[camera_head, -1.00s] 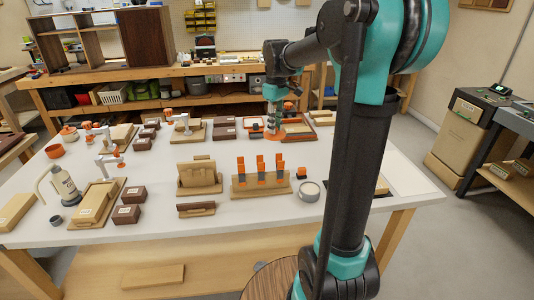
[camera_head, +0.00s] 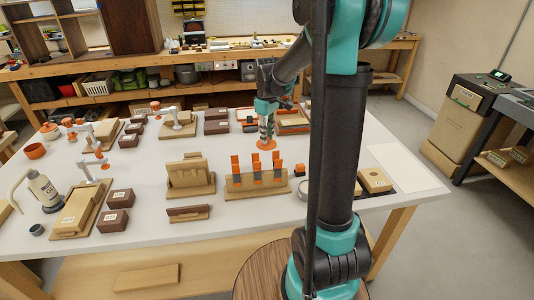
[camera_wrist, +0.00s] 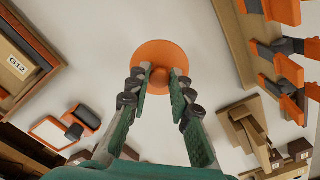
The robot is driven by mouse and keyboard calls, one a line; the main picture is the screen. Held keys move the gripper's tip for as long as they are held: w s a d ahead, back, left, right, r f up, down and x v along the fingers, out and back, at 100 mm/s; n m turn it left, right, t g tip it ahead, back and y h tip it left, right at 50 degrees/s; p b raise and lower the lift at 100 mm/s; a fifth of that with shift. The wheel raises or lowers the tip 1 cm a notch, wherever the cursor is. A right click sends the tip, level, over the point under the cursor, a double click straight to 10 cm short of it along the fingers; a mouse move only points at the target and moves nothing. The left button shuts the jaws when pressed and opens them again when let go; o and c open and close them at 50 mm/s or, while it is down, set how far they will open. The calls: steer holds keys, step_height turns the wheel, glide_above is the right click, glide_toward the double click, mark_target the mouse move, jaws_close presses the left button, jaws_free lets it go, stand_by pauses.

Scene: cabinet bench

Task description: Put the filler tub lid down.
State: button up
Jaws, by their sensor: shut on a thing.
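The filler tub lid (camera_head: 266,144) is a flat orange disc with a small knob. My gripper (camera_head: 267,138) is shut on the knob from above. In the wrist view the lid (camera_wrist: 160,50) is beyond my fingertips (camera_wrist: 160,73), with the knob between them. The lid looks level over a bare part of the white table (camera_head: 225,152); I cannot tell whether it touches the surface. A pale round tub (camera_head: 301,189) stands nearer the front, partly hidden by my arm; I cannot tell whether it is the filler tub.
A wooden rack with orange-topped clamps (camera_head: 256,183) stands just in front of the lid. A brown slotted stand (camera_head: 190,177) is to its left. An orange-edged tray (camera_head: 293,126) lies behind and right. In the wrist view an orange-framed item (camera_wrist: 52,131) lies lower left.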

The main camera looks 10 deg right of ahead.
mark_target(268, 138)
step_height(268, 138, down, 8)
steer(key=shift+f, duration=0.1)
stand_by(0.4)
steer(key=shift+f, duration=0.1)
steer(key=o, duration=0.8)
steer(key=shift+o, duration=0.2)
step_height(268, 138, up, 12)
steer(key=shift+r, duration=0.15)
steer(key=shift+s, duration=0.1)
